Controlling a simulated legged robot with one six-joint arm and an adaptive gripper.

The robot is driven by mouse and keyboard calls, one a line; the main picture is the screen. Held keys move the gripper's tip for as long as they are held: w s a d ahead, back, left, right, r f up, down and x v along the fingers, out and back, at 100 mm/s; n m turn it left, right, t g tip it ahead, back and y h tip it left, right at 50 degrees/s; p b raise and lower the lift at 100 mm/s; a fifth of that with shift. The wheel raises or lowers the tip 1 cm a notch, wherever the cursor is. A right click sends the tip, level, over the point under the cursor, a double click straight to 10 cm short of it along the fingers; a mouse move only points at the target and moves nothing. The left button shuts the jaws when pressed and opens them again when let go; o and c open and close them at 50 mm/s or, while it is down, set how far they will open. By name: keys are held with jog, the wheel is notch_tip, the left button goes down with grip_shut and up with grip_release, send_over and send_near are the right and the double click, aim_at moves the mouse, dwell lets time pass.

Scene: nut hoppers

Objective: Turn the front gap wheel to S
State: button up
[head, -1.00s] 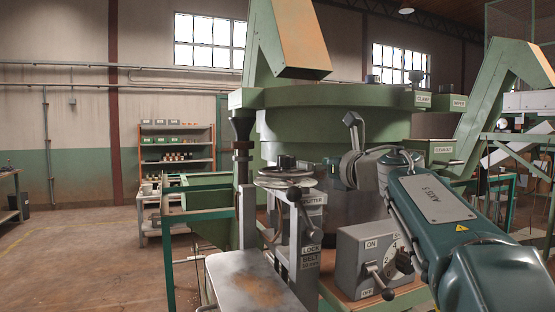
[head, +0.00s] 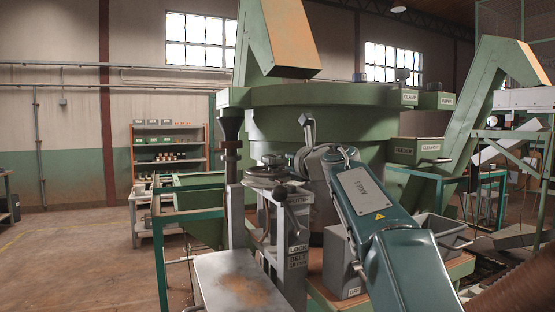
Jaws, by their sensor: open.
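A round metal handwheel (head: 268,172) with a dark centre knob sits level on top of a grey post at the middle. A dark-knobbed handle (head: 281,191) shows just below its right side. No letter S can be read on the wheel. My gripper (head: 303,163) is just right of the wheel's rim, partly hidden by my own wrist. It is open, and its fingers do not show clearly. I cannot tell whether it touches the wheel.
Below the wheel are LOCK and BELT labels (head: 298,254) and a bare metal plate (head: 238,282). The green hopper drum (head: 320,120) rises behind. Floor (head: 80,260) at left is clear.

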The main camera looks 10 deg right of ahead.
jog(key=c, duration=0.5)
jog(key=shift+a, duration=0.15)
jog(key=c, duration=0.6)
jog(key=shift+a, duration=0.1)
jog(key=shift+c, duration=0.2)
jog(key=shift+s+a+m+t+h, duration=0.15)
jog(key=shift+m+t+h, duration=0.25)
jog(key=shift+m+h, duration=0.45)
jog(key=shift+f+m+t+h, duration=0.15)
jog(key=shift+m+h, duration=0.2)
jog(key=shift+h, duration=0.35)
jog(key=shift+m+t+h, duration=0.15)
jog(key=shift+m+h, duration=0.15)
jog(key=shift+h, duration=0.35)
